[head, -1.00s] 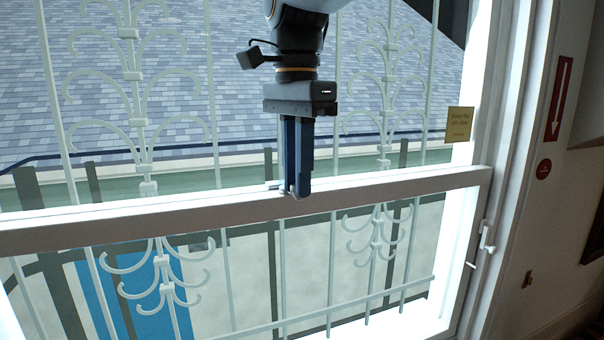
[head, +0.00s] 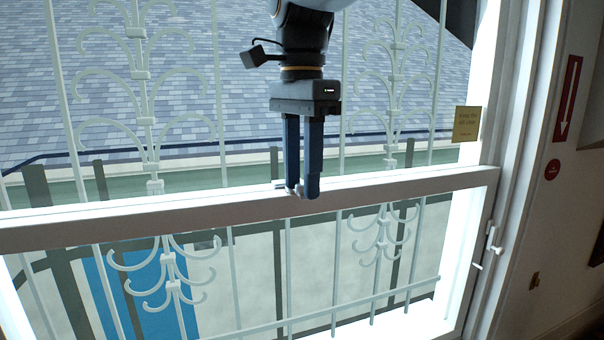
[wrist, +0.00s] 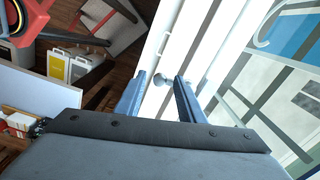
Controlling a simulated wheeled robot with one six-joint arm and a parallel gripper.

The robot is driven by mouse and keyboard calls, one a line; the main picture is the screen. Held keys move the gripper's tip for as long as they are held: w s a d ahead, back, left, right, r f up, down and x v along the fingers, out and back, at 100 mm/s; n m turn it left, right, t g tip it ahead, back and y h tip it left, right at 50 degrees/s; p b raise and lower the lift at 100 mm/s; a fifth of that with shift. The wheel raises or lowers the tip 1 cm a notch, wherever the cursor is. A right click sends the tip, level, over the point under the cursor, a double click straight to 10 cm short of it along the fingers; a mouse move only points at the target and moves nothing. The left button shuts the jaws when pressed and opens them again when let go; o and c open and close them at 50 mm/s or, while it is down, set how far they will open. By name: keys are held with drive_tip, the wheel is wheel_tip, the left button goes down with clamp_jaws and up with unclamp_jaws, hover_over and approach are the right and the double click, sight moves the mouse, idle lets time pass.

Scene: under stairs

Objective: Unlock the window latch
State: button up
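The window latch (head: 279,185) is a small pale metal piece on top of the white window rail, partly hidden behind my fingers. My gripper (head: 303,193) points straight down at the rail, its two blue fingers apart with a narrow gap. In the wrist view my gripper (wrist: 160,79) has a small rounded grey knob of the latch (wrist: 161,80) between its fingertips. The gap looks wider than the knob, and I cannot tell whether either finger touches it. The latch's base is mostly hidden.
The white rail (head: 130,213) crosses the window, with pale scrolled metal bars (head: 147,120) behind it. A yellow note (head: 466,124) is at the right of the frame. A white handle (head: 491,240) is on the right jamb. Below, the wrist view shows a yellow case (wrist: 57,66) on the floor.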

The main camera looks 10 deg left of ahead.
sight(302, 183)
drive_tip(key=shift+r, duration=0.1)
wheel_tip(302, 183, up, 8)
drive_tip(key=shift+f+b, duration=0.2)
drive_tip(key=shift+b, duration=0.95)
